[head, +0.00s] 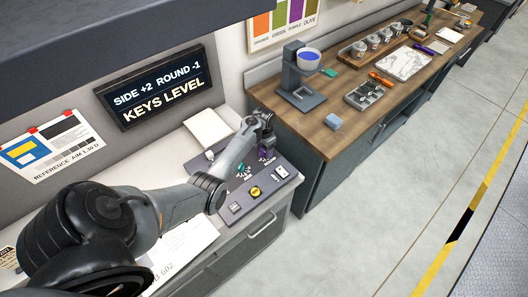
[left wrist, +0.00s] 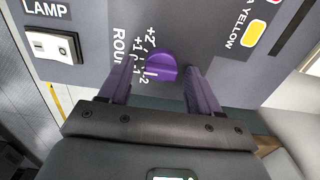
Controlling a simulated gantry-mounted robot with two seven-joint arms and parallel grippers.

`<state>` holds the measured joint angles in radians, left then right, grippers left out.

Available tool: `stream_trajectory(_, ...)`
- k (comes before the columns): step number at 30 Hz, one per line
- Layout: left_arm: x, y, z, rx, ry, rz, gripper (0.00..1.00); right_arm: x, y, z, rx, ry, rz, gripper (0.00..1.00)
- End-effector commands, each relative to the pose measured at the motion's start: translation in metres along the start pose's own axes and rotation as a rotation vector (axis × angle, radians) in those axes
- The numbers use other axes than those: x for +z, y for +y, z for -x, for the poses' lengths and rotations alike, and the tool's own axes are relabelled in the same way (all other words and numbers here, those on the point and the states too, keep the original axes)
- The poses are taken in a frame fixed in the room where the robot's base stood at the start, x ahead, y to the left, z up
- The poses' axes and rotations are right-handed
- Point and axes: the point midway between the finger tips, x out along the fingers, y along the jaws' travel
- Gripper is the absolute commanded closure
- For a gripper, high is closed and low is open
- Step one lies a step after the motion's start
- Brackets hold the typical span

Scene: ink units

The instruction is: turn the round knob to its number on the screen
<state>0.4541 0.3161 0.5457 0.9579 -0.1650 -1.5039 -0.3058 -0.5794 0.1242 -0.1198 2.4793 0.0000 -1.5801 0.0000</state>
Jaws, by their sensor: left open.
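The screen (head: 155,88) on the wall reads "SIDE +2 ROUND -1" above "KEYS LEVEL". In the left wrist view the round knob (left wrist: 162,66) is purple and sits on the grey panel beside the printed word "ROUND" and a scale from +2 to -2. I cannot tell which mark it points to. My left gripper (left wrist: 157,84) is open, its purple fingers on either side of the knob with a gap at each side. In the head view my left gripper (head: 266,153) is over the back right of the control panel (head: 222,212) and largely hides the knob. My right gripper is out of view.
A lamp switch (left wrist: 54,46) sits near the knob, and a yellow key (left wrist: 254,33) is on its other side. The panel also has a yellow button (head: 255,191). A wooden workbench (head: 322,137) with a grey stand (head: 296,80) is to the right.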

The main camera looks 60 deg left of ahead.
Motion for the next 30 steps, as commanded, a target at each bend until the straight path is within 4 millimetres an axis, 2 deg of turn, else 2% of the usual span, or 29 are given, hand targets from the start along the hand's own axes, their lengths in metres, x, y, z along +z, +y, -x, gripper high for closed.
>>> stream_trajectory(9, 0.0001, 0.0000, -0.0009, 0.000, 0.000, 0.000, 0.39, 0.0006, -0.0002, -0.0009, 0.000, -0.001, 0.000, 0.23)
stream_trajectory(20, 0.0001, 0.0000, -0.0010, 0.000, 0.000, 0.000, 0.93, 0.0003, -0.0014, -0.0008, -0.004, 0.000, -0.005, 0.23)
stream_trajectory(30, 0.0000, -0.0003, 0.0009, 0.000, 0.000, 0.063, 0.93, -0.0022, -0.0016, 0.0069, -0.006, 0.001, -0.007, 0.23)
